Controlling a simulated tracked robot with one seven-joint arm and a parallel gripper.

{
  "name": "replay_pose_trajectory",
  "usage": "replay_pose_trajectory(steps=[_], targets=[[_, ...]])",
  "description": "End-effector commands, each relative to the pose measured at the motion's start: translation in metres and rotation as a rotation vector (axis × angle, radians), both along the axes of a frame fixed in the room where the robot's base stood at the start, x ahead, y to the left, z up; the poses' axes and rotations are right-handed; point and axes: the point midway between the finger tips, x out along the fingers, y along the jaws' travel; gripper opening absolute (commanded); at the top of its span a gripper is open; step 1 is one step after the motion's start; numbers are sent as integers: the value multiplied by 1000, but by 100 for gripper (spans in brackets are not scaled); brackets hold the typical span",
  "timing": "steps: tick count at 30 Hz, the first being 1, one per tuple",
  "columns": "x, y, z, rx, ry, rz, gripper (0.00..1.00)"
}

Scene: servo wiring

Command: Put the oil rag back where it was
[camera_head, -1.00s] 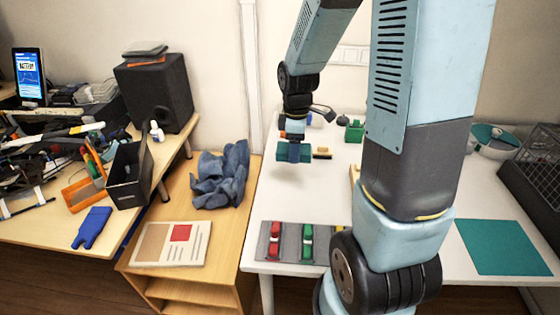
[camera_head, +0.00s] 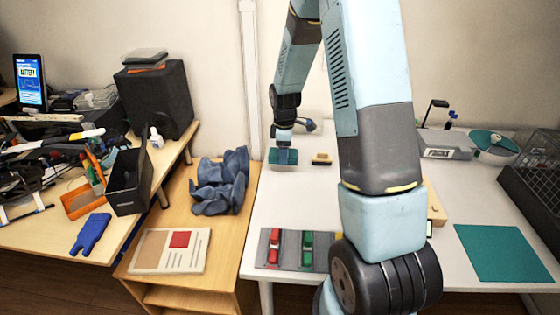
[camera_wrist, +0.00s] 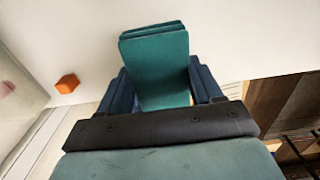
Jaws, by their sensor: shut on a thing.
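My gripper (camera_head: 283,152) is over the far left part of the white table. It is shut on a teal folded piece (camera_head: 291,157) with layered edges, which I take to be the oil rag. In the wrist view the folded piece (camera_wrist: 156,68) sticks out forward between the two blue fingers (camera_wrist: 165,95). I cannot tell whether its underside touches the table. A crumpled blue cloth (camera_head: 220,182) lies on the wooden cabinet to the left, apart from my gripper.
A brown brush-like block (camera_head: 321,159) lies just right of the gripper. A grey mat (camera_head: 289,252) with red and green pieces is at the front edge. A teal mat (camera_head: 502,252) lies at right. An orange block (camera_wrist: 67,83) shows in the wrist view. Table between gripper and grey mat is clear.

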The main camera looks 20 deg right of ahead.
Motion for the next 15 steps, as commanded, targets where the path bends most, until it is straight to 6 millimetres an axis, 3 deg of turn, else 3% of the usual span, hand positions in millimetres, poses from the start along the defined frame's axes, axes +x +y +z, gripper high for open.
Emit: replay_pose_trajectory(steps=[8,15], targets=[[10,-1,-12,0,0,0,32],[9,-1,-40,0,1,-1,32]])
